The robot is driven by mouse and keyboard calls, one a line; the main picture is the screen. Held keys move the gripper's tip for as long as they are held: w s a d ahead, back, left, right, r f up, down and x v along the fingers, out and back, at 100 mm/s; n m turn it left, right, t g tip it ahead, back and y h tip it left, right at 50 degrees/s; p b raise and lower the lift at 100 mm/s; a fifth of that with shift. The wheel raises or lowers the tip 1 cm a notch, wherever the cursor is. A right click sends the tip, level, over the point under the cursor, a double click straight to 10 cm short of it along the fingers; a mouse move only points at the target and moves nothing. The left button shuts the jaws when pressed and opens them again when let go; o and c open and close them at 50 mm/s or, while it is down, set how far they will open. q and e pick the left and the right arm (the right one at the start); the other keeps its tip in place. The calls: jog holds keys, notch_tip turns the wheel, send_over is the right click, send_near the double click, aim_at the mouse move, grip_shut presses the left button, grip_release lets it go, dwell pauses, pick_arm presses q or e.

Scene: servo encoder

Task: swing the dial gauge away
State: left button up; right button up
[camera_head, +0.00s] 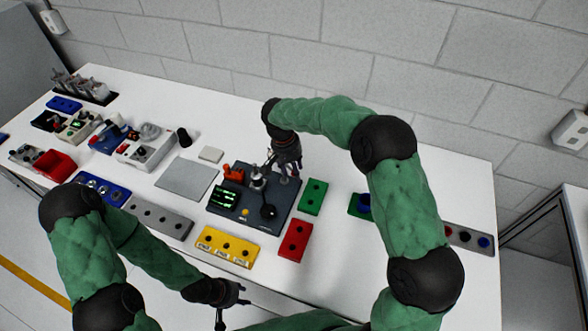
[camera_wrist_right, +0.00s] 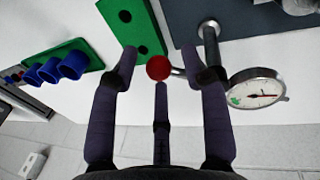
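The dial gauge (camera_wrist_right: 257,90) has a round white face and a red needle, and sits beside a metal post (camera_wrist_right: 209,45) in the right wrist view. A short arm with a red ball knob (camera_wrist_right: 158,67) extends from the post side. My right gripper (camera_wrist_right: 160,70) is open, its three fingers spread around the knob; contact is not clear. In the head view my right gripper (camera_head: 288,172) is over the back right of the dark fixture board (camera_head: 285,205) and largely hides the gauge. My left gripper (camera_head: 238,291) hangs at the table's front edge, away from the fixture; its finger opening is unclear.
A green block (camera_head: 313,197) and a red block (camera_head: 295,240) lie right of the board, and a yellow block (camera_head: 228,245) in front. A green holder with blue cups (camera_wrist_right: 62,65) stands nearby. A grey plate (camera_head: 187,178) lies left. The table behind the board is mostly clear.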

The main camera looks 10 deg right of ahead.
notch_tip(320, 180, up, 12)
jog(key=a, duration=0.2)
jog(key=shift+w+f, duration=0.15)
jog(key=shift+w, duration=0.25)
jog(key=shift+a, duration=0.1)
dwell(0.5)
